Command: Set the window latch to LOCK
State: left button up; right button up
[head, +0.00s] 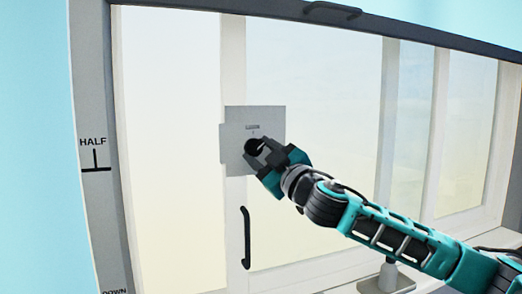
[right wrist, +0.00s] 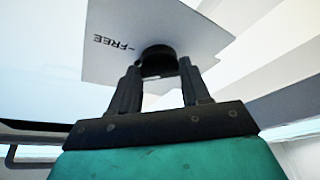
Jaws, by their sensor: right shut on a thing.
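The window latch is a black round knob (head: 252,146) on a square grey plate (head: 238,118) fixed to the window frame. In the right wrist view the knob (right wrist: 158,60) sits between the fingertips of my right gripper (right wrist: 160,72), which is shut on it. The plate (right wrist: 115,60) carries the word FREE left of the knob in that view. In the head view my right gripper (head: 262,157) reaches the knob from the lower right. The lettering on the plate is too small to read there. The knob's pointer cannot be made out. My left gripper is not in view.
A black vertical handle (head: 246,238) is on the window frame below the plate. A dark handle (head: 332,12) is on the top rail. A grey strip (head: 90,110) at the left is marked HALF and DOWN. A grey fixture (head: 388,281) stands at the bottom right.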

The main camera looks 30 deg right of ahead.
jog(key=n, duration=0.1)
jog(key=n+y, duration=0.1)
jog(key=n, duration=0.1)
jog(key=shift+d+r+n+g, duration=0.2)
jog(key=shift+n+g, duration=0.1)
jog(key=shift+g, duration=0.1)
jog(key=n+g+y, duration=0.1)
jog(key=n, duration=0.3)
jog(key=shift+r, duration=0.15)
jog(key=shift+n+g, duration=0.9)
jog(key=shift+n, duration=0.8)
jog(key=o, duration=1.1)
jog(key=shift+c, duration=0.2)
jog(key=shift+s, duration=0.1)
jog(key=shift+s+d, duration=0.15)
jog(key=shift+s, duration=0.4)
jog(key=s+d+b, duration=0.1)
jog(key=s+b, duration=0.2)
jog(key=s, duration=0.8)
jog(key=shift+s+d, duration=0.3)
jog(key=shift+d, duration=0.05)
